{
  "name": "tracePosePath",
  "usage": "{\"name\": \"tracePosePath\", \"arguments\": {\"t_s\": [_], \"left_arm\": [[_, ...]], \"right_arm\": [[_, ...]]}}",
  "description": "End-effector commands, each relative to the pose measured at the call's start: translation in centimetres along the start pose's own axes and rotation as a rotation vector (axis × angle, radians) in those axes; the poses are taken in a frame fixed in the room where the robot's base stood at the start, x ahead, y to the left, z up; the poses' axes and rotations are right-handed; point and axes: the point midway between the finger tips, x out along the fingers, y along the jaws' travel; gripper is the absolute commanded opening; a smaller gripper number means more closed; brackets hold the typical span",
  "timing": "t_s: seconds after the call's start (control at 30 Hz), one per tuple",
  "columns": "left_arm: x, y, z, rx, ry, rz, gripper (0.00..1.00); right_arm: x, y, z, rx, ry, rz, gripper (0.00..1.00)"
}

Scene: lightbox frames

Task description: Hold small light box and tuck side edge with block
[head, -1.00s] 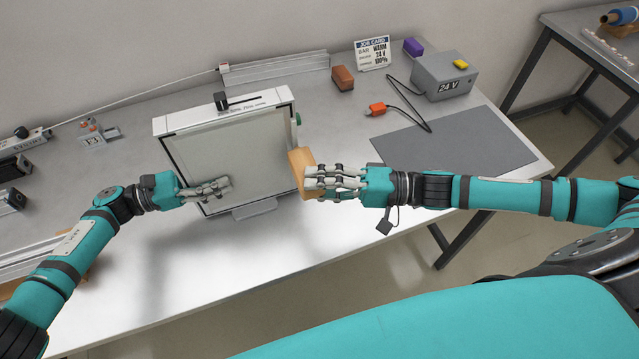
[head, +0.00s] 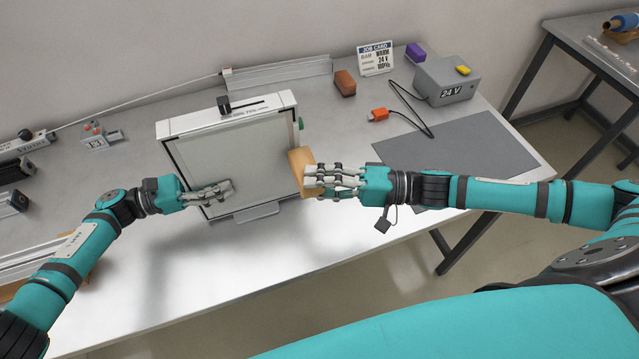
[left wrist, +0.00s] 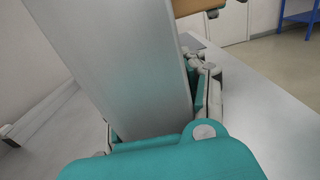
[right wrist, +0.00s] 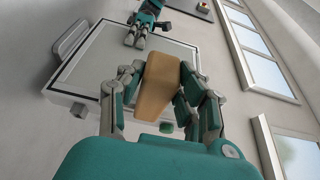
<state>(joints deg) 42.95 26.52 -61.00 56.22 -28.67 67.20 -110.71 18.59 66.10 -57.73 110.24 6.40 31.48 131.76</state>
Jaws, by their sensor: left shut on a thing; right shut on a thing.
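My right gripper (head: 318,178) is shut on a tan wooden block (head: 299,160), held at the box's right edge. The block also shows between the fingers in the right wrist view (right wrist: 157,85). I cannot tell whether the block touches the frame.
A grey mat (head: 455,150), a 24 V supply (head: 446,82) with an orange-plugged cable, a brown block (head: 344,82), a purple block (head: 415,52) and a job card (head: 376,58) lie to the right and back. The front bench (head: 180,280) is clear.

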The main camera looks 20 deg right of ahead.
Motion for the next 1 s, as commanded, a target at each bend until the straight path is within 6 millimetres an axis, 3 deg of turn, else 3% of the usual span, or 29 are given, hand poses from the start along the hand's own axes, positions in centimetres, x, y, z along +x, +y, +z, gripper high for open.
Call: {"name": "tracePosePath", "arguments": {"t_s": [1.0], "left_arm": [[0.2,-0.3,0.0,0.003,-0.001,-0.011,0.01]], "right_arm": [[0.5,0.0,-1.3,-0.002,0.005,0.002,0.09]]}}
